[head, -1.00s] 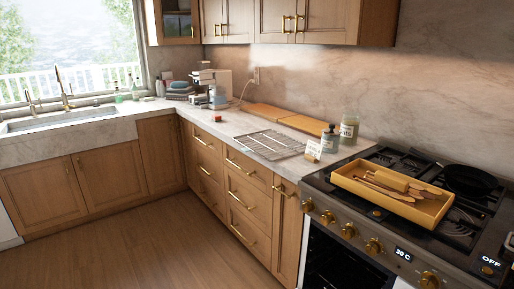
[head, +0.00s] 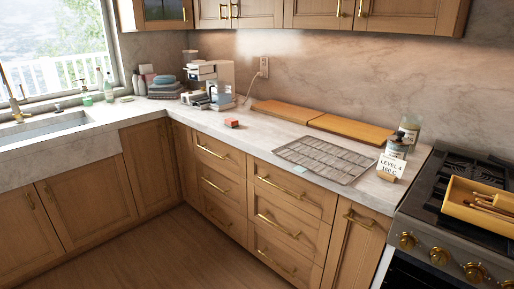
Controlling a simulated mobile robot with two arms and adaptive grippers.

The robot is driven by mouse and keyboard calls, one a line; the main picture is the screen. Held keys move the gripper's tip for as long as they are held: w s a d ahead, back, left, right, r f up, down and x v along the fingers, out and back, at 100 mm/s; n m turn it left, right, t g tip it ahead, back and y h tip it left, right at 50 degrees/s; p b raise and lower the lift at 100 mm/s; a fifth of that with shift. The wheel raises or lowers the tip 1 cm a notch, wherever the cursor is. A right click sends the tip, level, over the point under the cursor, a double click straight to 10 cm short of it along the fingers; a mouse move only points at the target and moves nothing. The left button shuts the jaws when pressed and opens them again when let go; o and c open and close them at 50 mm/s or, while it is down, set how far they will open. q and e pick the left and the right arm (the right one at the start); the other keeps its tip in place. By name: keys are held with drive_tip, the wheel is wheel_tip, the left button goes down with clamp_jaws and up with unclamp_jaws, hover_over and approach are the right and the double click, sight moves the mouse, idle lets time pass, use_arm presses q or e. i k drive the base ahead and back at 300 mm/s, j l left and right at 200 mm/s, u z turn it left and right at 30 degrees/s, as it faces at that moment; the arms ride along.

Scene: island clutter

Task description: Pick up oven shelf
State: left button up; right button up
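The oven shelf (head: 325,158), a flat metal wire rack, lies on the pale stone counter (head: 235,143) left of the stove. It lies flat, with its front edge close to the counter's front edge. A small pale tag or patch (head: 300,169) shows at its front left edge. Neither of my grippers shows in the head view.
Two wooden boards (head: 350,128) lie behind the rack. A sign reading "LEVEL 4 160 C" (head: 390,166) and jars (head: 398,146) stand right of it. A small red block (head: 232,123) lies left. A coffee machine (head: 212,82) stands further back. The stove (head: 432,215) holds a yellow tray (head: 470,205).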

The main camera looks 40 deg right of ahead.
sight(300, 169)
drive_tip(key=i+z, duration=0.45)
drive_tip(key=i, duration=0.15)
drive_tip(key=i+j+z, duration=0.3)
drive_tip(key=i+z, duration=0.45)
drive_tip(key=z, duration=0.2)
drive_tip(key=i+z, duration=0.3)
drive_tip(key=z, duration=0.2)
drive_tip(key=i+j+z, duration=0.15)
drive_tip(key=z, duration=0.3)
drive_tip(key=i+j+z, duration=0.25)
drive_tip(key=z, duration=0.25)
